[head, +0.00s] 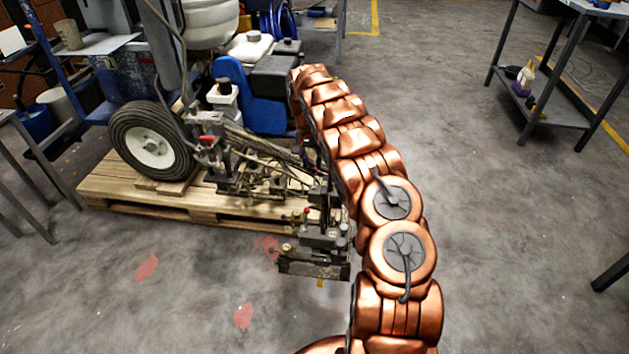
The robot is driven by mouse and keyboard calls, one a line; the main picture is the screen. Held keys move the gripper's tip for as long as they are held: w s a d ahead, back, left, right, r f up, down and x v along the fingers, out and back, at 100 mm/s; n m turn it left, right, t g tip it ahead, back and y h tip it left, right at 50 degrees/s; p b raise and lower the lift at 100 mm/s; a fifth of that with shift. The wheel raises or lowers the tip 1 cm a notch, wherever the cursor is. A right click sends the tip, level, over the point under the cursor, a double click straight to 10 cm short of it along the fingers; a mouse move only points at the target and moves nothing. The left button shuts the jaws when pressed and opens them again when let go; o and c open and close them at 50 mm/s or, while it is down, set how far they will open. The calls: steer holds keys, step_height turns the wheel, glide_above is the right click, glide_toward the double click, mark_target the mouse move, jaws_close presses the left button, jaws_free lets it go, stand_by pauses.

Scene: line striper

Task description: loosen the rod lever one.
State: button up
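The line striper stands on a wooden pallet (120,192) at left, with a large black-tyred wheel (155,146) facing me. Its rods and linkages (265,170) run low from the wheel toward a metal spray-head assembly (318,245) that overhangs the pallet's right end. A red-tipped part (207,141) sits just right of the wheel. A small red knob (306,212) sits on top of the assembly. I cannot tell which part is rod lever one. My copper arm rises in front of the machine's right side and hides part of it. My gripper is not visible.
A blue part (262,114) and a white container (221,98) sit on the machine. A metal table (570,112) with bottles on its lower shelf stands at upper right. The concrete floor (500,240) right of my arm is clear. Red marks (146,268) are on the floor.

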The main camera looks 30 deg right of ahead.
mark_target(315, 175)
steer(key=f, duration=0.7)
steer(key=shift+s+d+f+b, duration=0.1)
steer(key=shift+s+d+b, duration=0.2)
steer(key=shift+s+b, duration=0.1)
steer(key=shift+w, duration=0.1)
jaws_close()
